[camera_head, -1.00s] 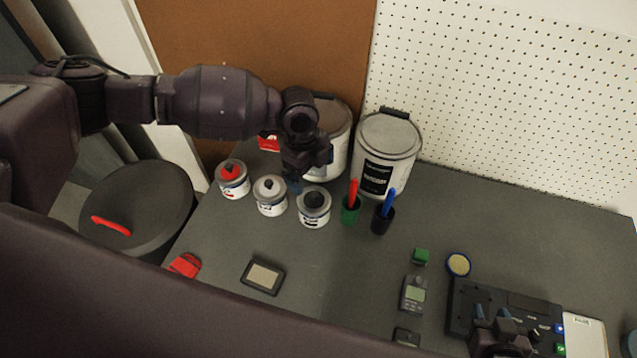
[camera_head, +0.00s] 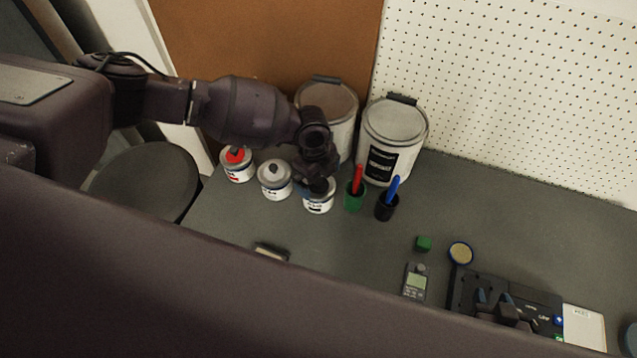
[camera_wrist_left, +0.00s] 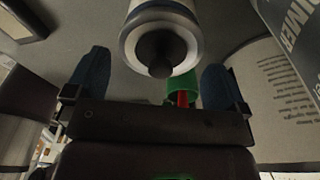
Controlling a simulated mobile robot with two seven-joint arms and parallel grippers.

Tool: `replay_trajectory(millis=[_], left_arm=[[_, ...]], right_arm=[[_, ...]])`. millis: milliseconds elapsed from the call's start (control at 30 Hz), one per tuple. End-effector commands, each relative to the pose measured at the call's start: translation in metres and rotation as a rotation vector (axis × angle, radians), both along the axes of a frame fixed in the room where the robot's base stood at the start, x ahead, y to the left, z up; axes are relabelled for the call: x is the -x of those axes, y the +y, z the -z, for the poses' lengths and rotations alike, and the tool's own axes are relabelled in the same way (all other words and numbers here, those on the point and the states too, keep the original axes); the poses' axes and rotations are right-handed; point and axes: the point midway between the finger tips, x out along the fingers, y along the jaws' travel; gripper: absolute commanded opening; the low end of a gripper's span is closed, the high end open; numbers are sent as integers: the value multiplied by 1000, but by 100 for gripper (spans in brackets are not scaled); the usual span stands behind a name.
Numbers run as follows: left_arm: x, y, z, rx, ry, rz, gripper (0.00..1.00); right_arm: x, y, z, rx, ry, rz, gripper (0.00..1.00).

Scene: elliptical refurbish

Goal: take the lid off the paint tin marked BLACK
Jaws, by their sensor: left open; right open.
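The tin with the black knob (camera_head: 318,207) is the rightmost of three small white tins on the bench. Its marking is too small to read. In the left wrist view its lid, with a dark knob (camera_wrist_left: 160,52), faces the camera. My left gripper (camera_head: 317,188) is right above this tin and hides most of its lid. In the wrist view its blue fingers (camera_wrist_left: 156,75) are open, spread on either side of the knob, with gaps visible. The lid sits on the tin. My right gripper (camera_head: 497,302) is open at the lower right, over a dark panel.
A red-knobbed tin (camera_head: 238,172) and a grey-knobbed tin (camera_head: 274,187) stand to the left. A green cup (camera_head: 355,201) and a black cup (camera_head: 386,211) with red and blue sticks stand close on the right. Large tins, including one (camera_head: 397,128), stand behind.

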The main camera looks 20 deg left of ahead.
Motion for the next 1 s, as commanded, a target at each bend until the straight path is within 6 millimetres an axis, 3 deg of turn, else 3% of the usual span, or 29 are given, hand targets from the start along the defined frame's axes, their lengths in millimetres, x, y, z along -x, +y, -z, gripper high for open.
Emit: replay_trajectory(millis=[100,367,600,1000], left_arm=[[0,-1,10,-1,0,-1,100],[0,-1,13,0,-1,0,100],[0,-1,13,0,-1,0,69],[0,-1,7,0,-2,-1,69]], right_arm=[[0,0,1,0,0,0,43],[1,0,1,0,2,0,43],[1,0,4,0,7,1,43],[1,0,3,0,6,1,43]])
